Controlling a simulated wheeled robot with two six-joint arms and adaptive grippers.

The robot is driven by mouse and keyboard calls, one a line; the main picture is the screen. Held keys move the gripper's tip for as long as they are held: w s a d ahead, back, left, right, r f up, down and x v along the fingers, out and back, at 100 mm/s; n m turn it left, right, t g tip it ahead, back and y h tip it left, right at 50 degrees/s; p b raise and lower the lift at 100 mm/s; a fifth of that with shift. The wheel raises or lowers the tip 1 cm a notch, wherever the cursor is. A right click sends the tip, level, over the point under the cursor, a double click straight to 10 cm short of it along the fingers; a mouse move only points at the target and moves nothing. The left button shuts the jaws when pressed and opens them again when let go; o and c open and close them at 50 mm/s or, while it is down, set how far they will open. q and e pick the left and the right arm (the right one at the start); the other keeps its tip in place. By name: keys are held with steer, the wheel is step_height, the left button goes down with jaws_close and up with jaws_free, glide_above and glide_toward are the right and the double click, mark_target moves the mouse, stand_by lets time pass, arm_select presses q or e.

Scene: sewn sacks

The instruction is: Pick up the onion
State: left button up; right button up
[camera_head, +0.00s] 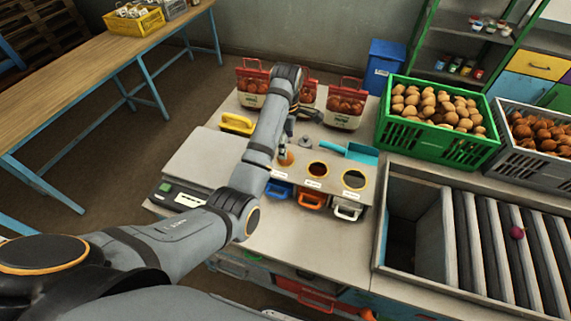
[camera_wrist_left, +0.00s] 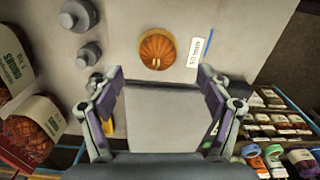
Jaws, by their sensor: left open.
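A round orange-brown onion (camera_head: 286,158) sits at the left end of a row of round, yellow-rimmed openings in the bench panel. In the left wrist view the onion (camera_wrist_left: 157,49) lies beyond my fingertips, beside a small white label. Whether it rests in an opening is hard to tell. My left gripper (camera_head: 289,141) hangs above and close to the onion, partly hidden by its own arm. In the left wrist view my left gripper (camera_wrist_left: 160,88) is open, with nothing between its fingers. A purple-red onion (camera_head: 517,232) lies on the rollers at right. My right gripper is out of view.
Red-topped onion sacks (camera_head: 344,103) stand behind the gripper. Grey weights (camera_wrist_left: 78,17) and a turquoise scoop (camera_head: 350,151) lie near the onion. A scale (camera_head: 205,165) is to the left. Full green (camera_head: 436,121) and grey crates (camera_head: 535,138) stand at right.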

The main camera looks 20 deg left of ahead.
arm_select(q)
steer(key=shift+w+f, duration=0.1)
steer(key=shift+f, duration=0.55)
step_height(320, 180, down, 5)
steer(key=b, duration=0.3)
steer(key=shift+a+r, duration=0.15)
steer(key=shift+r, duration=0.05)
steer(key=shift+w+f, duration=0.15)
steer(key=shift+f, duration=0.05)
steer(key=shift+r, duration=0.1)
steer(key=c, duration=1.4)
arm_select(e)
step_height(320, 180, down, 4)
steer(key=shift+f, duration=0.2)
